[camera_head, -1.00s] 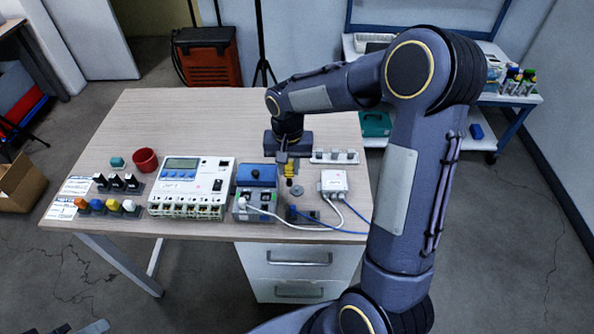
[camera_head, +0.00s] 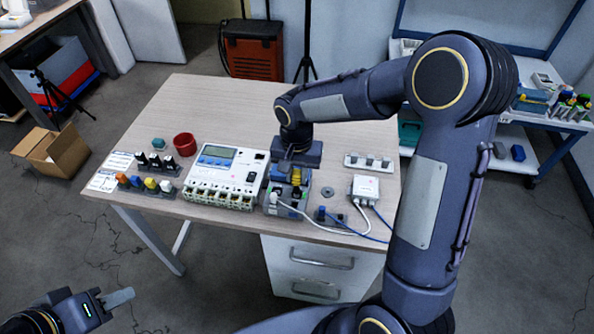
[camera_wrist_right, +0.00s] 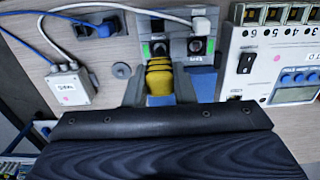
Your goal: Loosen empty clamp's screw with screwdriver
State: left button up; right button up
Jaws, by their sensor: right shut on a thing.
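My right gripper (camera_head: 299,165) points down over the grey two-part clamp block (camera_head: 272,208) near the table's front edge. It is shut on the yellow-handled screwdriver (camera_head: 296,177), which also shows in the right wrist view (camera_wrist_right: 159,78). In that view the handle stands right at the block (camera_wrist_right: 178,47), in line with its left dark opening. The opening on the right is uncovered. The screwdriver's tip is hidden, so I cannot tell whether it touches a screw. My left gripper (camera_head: 122,298) is at the bottom left, away from the table; its finger gap does not show clearly.
A white meter unit (camera_head: 226,177) stands left of the block. A white box (camera_head: 366,189) with white and blue cables lies to the right, its white cable running to the block. A red cup (camera_head: 185,144) stands further left.

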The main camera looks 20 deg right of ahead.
jog(key=shift+f+b, duration=0.95)
jog(key=shift+b, duration=0.15)
dwell(2.8)
jog(key=n, duration=0.4)
jog(key=shift+r+p, duration=0.1)
jog(key=shift+p, duration=0.3)
jog(key=n+p, duration=0.1)
jog(key=n, duration=0.4)
jog(key=shift+n, duration=0.3)
jog(key=n+p, duration=0.1)
jog(key=n, duration=0.4)
jog(key=n+p, duration=0.1)
jog(key=n, duration=0.3)
jog(key=o, duration=1.3)
jog(key=shift+c, duration=0.2)
